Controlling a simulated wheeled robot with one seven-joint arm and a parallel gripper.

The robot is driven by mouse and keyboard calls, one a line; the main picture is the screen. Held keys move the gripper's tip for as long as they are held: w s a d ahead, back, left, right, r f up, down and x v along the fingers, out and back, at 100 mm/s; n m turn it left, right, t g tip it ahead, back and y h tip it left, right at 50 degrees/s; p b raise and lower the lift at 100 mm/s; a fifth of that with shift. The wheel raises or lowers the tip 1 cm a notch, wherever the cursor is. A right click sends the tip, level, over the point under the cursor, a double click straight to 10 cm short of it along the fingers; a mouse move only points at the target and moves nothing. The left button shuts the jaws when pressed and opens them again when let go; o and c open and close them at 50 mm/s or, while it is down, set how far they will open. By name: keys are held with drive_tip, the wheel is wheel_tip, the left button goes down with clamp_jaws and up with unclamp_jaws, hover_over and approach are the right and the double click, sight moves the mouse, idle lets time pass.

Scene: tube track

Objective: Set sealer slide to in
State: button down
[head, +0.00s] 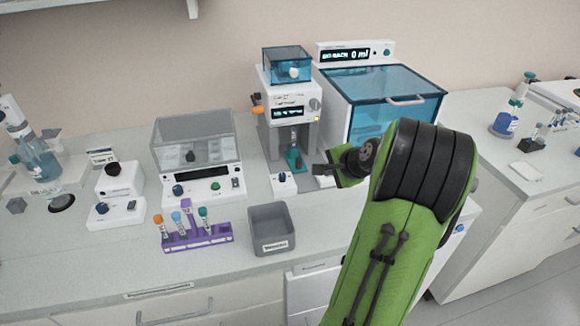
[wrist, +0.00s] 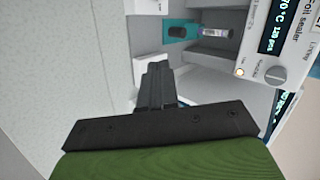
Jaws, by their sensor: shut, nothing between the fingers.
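The foil sealer (head: 290,112) is the white upright machine with a lit display at the centre of the bench; it is also at the right of the wrist view (wrist: 262,60). Its teal slide (head: 294,160) sits low in the bay, its front end toward the bay's open front, with a small clear tube on or behind it. The teal part shows at the top of the wrist view (wrist: 181,31), beside the tube (wrist: 215,33). My gripper (head: 322,170) is shut and empty, to the right of the slide and apart from it; its fingers (wrist: 157,75) point toward the bay area.
A small white box with a knob (head: 284,183) stands in front of the sealer. A blue-lidded machine (head: 385,85) stands close on the right. A grey bin (head: 271,229), a purple tube rack (head: 197,238) and a clear-lidded device (head: 198,140) are to the left.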

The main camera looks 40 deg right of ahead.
sight(300, 166)
drive_tip(key=b+x, duration=0.2)
drive_tip(key=x, duration=0.8)
drive_tip(key=shift+d+f, duration=0.25)
drive_tip(key=w, duration=0.1)
drive_tip(key=w+d, duration=0.1)
drive_tip(key=w, duration=0.1)
drive_tip(key=shift+w+r, duration=0.2)
drive_tip(key=shift+w, duration=0.1)
drive_tip(key=shift+w+d+r+p, duration=0.1)
drive_tip(key=shift+w+d+p, duration=0.3)
drive_tip(key=shift+w, duration=0.2)
drive_tip(key=shift+w+d+r+p, duration=0.1)
drive_tip(key=shift+w+d+p, duration=0.15)
drive_tip(key=shift+w+p, duration=0.3)
drive_tip(key=shift+w+d+p, duration=0.35)
drive_tip(key=shift+w, duration=0.3)
